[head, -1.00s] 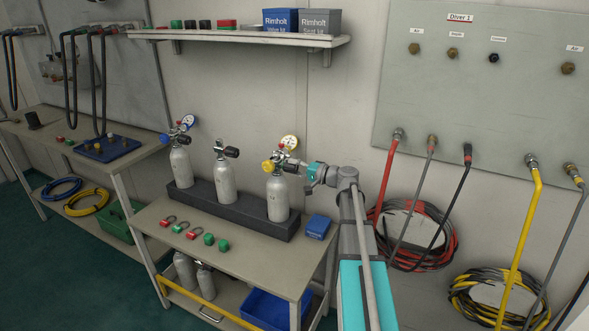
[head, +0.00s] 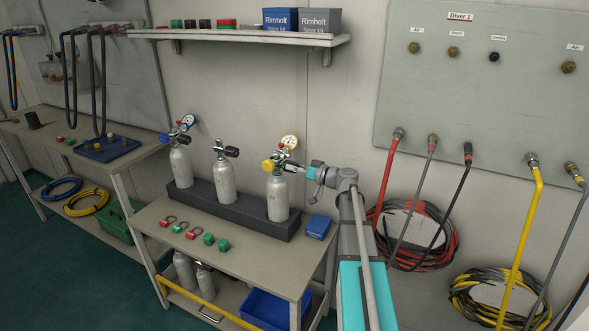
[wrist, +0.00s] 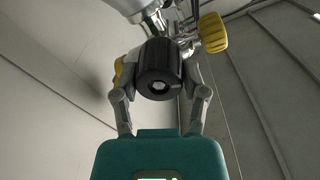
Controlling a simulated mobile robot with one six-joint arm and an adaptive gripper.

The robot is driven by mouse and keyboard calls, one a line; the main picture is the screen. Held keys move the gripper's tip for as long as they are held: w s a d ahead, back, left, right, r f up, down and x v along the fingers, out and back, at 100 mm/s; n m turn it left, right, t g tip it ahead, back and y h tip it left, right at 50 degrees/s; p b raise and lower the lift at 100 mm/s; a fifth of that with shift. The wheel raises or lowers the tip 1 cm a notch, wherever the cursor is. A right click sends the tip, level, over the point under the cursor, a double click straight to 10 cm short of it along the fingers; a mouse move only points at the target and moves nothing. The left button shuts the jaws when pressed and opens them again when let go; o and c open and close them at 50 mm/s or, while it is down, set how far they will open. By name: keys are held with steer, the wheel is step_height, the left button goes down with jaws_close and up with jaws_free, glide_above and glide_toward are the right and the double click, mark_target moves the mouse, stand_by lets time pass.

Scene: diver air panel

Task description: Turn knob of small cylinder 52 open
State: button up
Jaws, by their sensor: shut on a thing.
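Three small grey cylinders stand in a dark rack (head: 242,217) on the bench; I cannot read a number on any. My gripper (head: 296,168) is at the valve of the right cylinder (head: 277,197), coming from the right. In the wrist view, the black ribbed knob (wrist: 158,72) sits between the two fingers of my gripper (wrist: 159,88), which are shut on its sides. The yellow regulator knob (wrist: 212,33) is just behind, and another yellow part shows behind the left finger. In the head view the fingers hide most of the black knob.
The left cylinder (head: 180,166) has a blue regulator, and the middle cylinder (head: 224,180) has a bare valve. A white gauge (head: 289,141) stands close above my gripper. A blue box (head: 317,227) lies on the bench below it. A shelf (head: 240,38) hangs above.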

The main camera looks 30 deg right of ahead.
steer(key=n, duration=0.5)
steer(key=shift+n, duration=0.3)
steer(key=n, duration=0.5)
steer(key=shift+n+b, duration=0.3)
steer(key=shift+b, duration=0.05)
steer(key=n, duration=0.5)
steer(key=shift+n+y, duration=0.3)
steer(key=n, duration=0.4)
steer(key=shift+f+n, duration=0.1)
steer(key=shift+n, duration=0.3)
steer(key=o, duration=1.2)
steer(key=shift+c, duration=0.2)
steer(key=shift+m, duration=0.4)
